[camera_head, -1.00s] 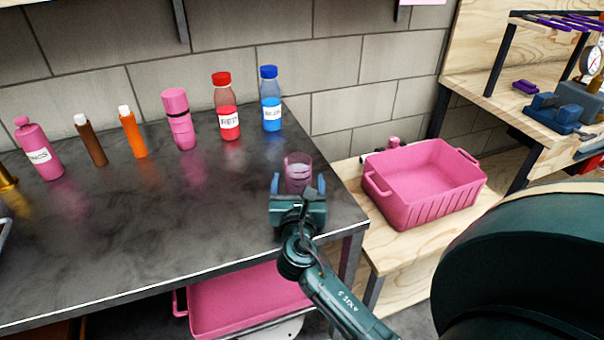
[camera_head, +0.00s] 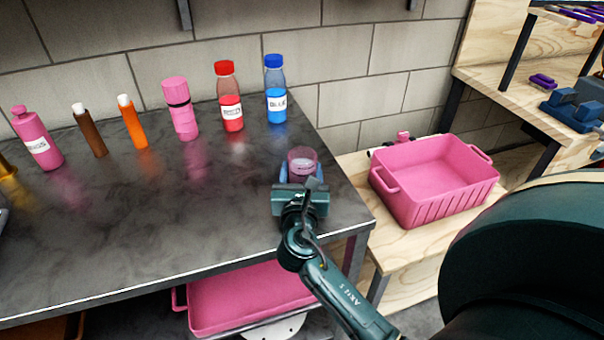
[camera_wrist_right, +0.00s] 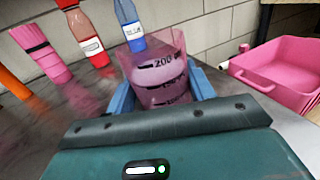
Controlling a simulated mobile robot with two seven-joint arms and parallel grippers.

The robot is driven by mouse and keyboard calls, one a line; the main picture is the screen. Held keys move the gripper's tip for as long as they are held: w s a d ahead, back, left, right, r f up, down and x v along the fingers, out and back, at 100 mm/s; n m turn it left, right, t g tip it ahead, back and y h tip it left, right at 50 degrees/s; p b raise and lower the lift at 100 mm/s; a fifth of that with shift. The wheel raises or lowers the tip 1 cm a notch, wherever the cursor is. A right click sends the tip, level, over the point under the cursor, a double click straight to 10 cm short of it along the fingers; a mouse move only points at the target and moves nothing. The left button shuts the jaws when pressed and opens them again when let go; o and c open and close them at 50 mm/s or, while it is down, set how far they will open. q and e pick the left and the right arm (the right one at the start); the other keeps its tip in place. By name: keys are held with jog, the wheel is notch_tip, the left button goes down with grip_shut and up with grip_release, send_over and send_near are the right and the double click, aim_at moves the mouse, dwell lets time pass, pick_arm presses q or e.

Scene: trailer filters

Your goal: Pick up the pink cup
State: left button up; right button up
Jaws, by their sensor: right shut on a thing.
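The pink cup (camera_head: 303,160) is see-through, with dark measuring marks, and stands upright near the right end of the dark bench top (camera_head: 150,230). In the right wrist view the pink cup (camera_wrist_right: 160,70) sits between the blue fingers. My right gripper (camera_head: 301,176) is shut on the cup, one finger on each side. The gripper body hides the cup's lower part, so I cannot tell whether its base touches the bench. My left gripper is not in view.
A red-capped bottle (camera_head: 231,112) and a blue-capped bottle (camera_head: 276,105) stand behind the cup. A pink flask (camera_head: 181,118) and several other bottles stand to the left. A pink bin (camera_head: 435,190) is on the wooden shelf at right. The bench's middle is clear.

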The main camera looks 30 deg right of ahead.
jog(key=c, duration=0.4)
jog(key=shift+c, duration=0.4)
jog(key=shift+r, duration=0.2)
